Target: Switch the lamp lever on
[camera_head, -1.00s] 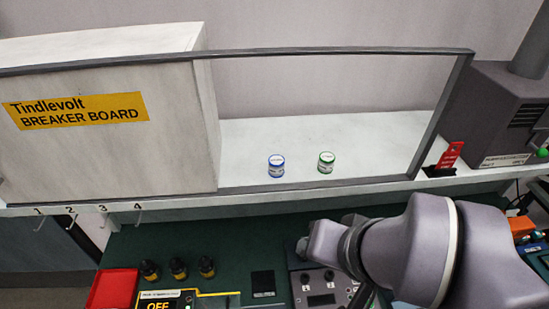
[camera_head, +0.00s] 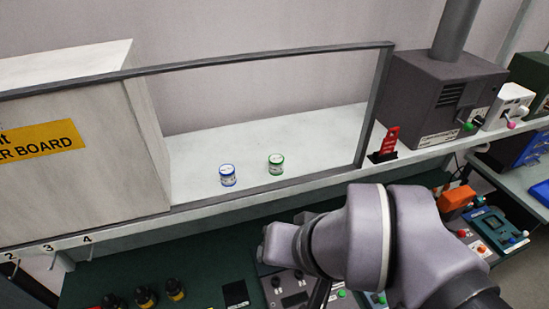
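I cannot make out a lever clearly marked for a lamp. A red upright piece with small white marks (camera_head: 390,141) stands in a black base on the shelf, left of a dark grey machine (camera_head: 440,95). A white box with a pink knob (camera_head: 508,106) stands right of that machine. Whether either is the lamp lever cannot be told. My grey arm reaches over the green bench at the lower right and covers part of it. My gripper's fingers do not show.
A blue-lidded jar (camera_head: 227,176) and a green-lidded jar (camera_head: 275,165) stand on the white shelf (camera_head: 320,135), behind a grey frame. Black knobs (camera_head: 146,296) and a dark control panel (camera_head: 293,292) are on the bench below. Blue and orange devices (camera_head: 493,228) lie at the right.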

